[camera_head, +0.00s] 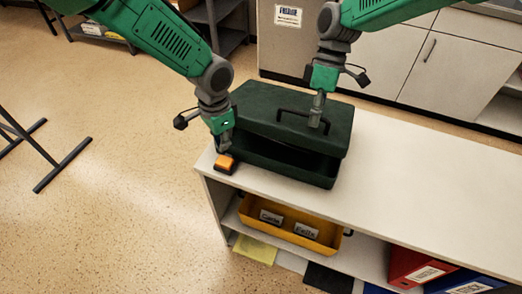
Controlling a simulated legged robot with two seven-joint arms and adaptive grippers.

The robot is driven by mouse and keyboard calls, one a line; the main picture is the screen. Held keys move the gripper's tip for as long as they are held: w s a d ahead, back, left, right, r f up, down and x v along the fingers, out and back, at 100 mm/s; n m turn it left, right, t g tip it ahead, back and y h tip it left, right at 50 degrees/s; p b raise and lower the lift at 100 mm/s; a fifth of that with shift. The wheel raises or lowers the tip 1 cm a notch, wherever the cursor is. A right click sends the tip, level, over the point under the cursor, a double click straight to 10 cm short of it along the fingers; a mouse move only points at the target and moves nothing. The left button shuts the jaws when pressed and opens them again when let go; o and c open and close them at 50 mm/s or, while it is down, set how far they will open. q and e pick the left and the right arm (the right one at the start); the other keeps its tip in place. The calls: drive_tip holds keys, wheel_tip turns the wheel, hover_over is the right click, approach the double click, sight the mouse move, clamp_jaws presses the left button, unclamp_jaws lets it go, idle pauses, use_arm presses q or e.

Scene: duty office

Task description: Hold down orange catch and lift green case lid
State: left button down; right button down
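The dark green case (257,163) stands on the white counter. Its lid (262,107) is raised a little at the front, with a dark gap between lid and base. A black handle (292,117) sits on the lid. The orange catch (225,163) is at the counter's left end, beside the case's front left corner. My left gripper (224,146) points down right above the catch and seems to touch it; its fingers are too small to read. My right gripper (316,115) is at the lid's handle, and its fingers appear closed around the handle bar.
The counter (430,178) is clear to the right of the case. A yellow tray (280,222) with labels lies on the shelf below, with red (415,268) and blue binders to the right. White cabinets (445,60) stand behind.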

drive_tip(key=shift+a, duration=0.1)
use_arm(q)
drive_tip(key=s+a, duration=0.3)
drive_tip(key=s, duration=0.4)
idle(0.4)
drive_tip(key=shift+r, duration=0.1)
use_arm(e)
drive_tip(key=shift+w+r, duration=0.1)
drive_tip(key=shift+r, duration=0.05)
drive_tip(key=shift+p+v, duration=0.55)
drive_tip(key=shift+v, duration=0.35)
use_arm(q)
drive_tip(key=shift+r, duration=0.5)
use_arm(e)
drive_tip(key=shift+w, duration=0.15)
drive_tip(key=shift+w+r+g, duration=0.1)
drive_tip(key=shift+g, duration=0.2)
drive_tip(key=shift+w+d+r+p, duration=0.35)
drive_tip(key=shift+w+r, duration=0.15)
drive_tip(key=shift+r, duration=0.1)
use_arm(q)
drive_tip(key=shift+r, duration=0.35)
use_arm(e)
drive_tip(key=shift+w+r, duration=0.1)
